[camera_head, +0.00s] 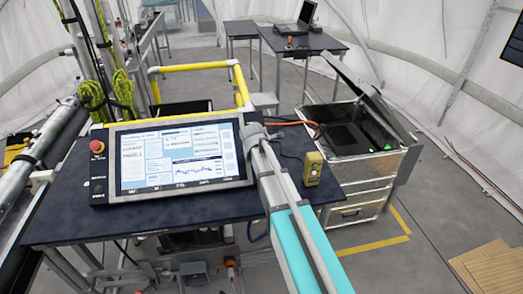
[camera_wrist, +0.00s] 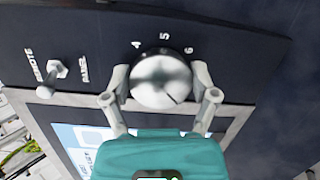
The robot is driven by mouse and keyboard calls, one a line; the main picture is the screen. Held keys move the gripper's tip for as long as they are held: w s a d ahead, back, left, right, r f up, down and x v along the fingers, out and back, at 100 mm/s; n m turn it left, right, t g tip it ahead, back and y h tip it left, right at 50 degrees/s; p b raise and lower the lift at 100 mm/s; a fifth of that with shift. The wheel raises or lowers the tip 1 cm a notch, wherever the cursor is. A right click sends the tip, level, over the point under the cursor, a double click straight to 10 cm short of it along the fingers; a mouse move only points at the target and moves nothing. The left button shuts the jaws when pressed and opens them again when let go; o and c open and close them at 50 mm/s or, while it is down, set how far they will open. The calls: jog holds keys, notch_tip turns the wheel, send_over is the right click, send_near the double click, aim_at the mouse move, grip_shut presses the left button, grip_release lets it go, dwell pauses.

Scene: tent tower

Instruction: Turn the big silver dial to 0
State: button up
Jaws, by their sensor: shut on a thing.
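The big silver dial (camera_wrist: 160,82) is on the dark panel in the wrist view. The white numbers 4, 5 and 6 show along its upper edge; the other marks are hidden. A short dark line shows on the dial's lower right face. My gripper (camera_wrist: 159,88) has one finger on each side of the dial and is shut on it. In the head view my gripper (camera_head: 252,133) is at the right edge of the control console (camera_head: 180,157), and it hides the dial there.
A silver toggle switch (camera_wrist: 55,72) is left of the dial. A red button (camera_head: 97,147) is at the console's left end. A yellow device (camera_head: 313,168) stands right of my arm on the dark table (camera_head: 55,220). An open metal case (camera_head: 345,155) stands behind it.

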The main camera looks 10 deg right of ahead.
jog(key=shift+s, duration=0.1)
jog(key=o, duration=1)
jog(key=shift+a, duration=0.1)
